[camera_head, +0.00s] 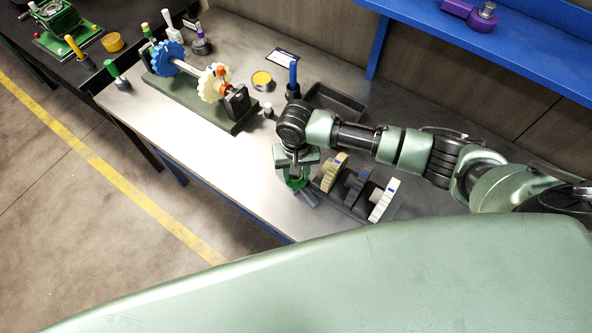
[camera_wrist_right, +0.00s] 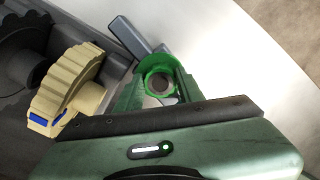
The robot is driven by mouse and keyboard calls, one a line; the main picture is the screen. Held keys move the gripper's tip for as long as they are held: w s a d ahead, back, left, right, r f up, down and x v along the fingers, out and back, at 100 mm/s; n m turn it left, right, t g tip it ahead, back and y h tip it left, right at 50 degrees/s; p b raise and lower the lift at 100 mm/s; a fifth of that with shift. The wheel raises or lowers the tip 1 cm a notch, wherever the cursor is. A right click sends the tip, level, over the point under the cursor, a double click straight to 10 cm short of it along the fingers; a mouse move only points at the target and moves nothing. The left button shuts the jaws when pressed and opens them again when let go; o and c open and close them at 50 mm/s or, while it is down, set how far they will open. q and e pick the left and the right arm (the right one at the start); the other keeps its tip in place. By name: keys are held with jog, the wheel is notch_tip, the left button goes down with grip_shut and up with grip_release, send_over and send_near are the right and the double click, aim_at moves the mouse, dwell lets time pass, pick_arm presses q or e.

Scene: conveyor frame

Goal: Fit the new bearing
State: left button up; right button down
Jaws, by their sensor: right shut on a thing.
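My right gripper (camera_head: 295,179) is low over the front of the grey bench, beside a gear rack. It is shut on a bright green ring (camera_wrist_right: 158,72), which appears to be the bearing; the ring also shows between the fingers in the head view (camera_head: 297,183). Its lower part is partly hidden by the gripper. The shaft assembly stands on a dark green base (camera_head: 232,126) at the back left. Its shaft (camera_head: 187,68) carries a blue gear (camera_head: 168,57) and a cream gear (camera_head: 209,84), with a dark block (camera_head: 238,102) at the near end. My left gripper is out of view.
The rack (camera_head: 349,208) holds a beige gear (camera_head: 333,172), a dark gear (camera_head: 356,187) and a white gear (camera_head: 382,203). A grey bar (camera_wrist_right: 131,37) lies near the ring. Behind my arm are a dark tray (camera_head: 340,101) and a blue-handled tool (camera_head: 293,76). The bench's front left is clear.

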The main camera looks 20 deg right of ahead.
jog(key=shift+f, duration=0.2)
jog(key=c, duration=0.8)
grip_release()
jog(key=shift+r, duration=0.1)
notch_tip(320, 180, up, 8)
jog(key=shift+f+b, duration=0.2)
jog(key=shift+b, duration=0.45)
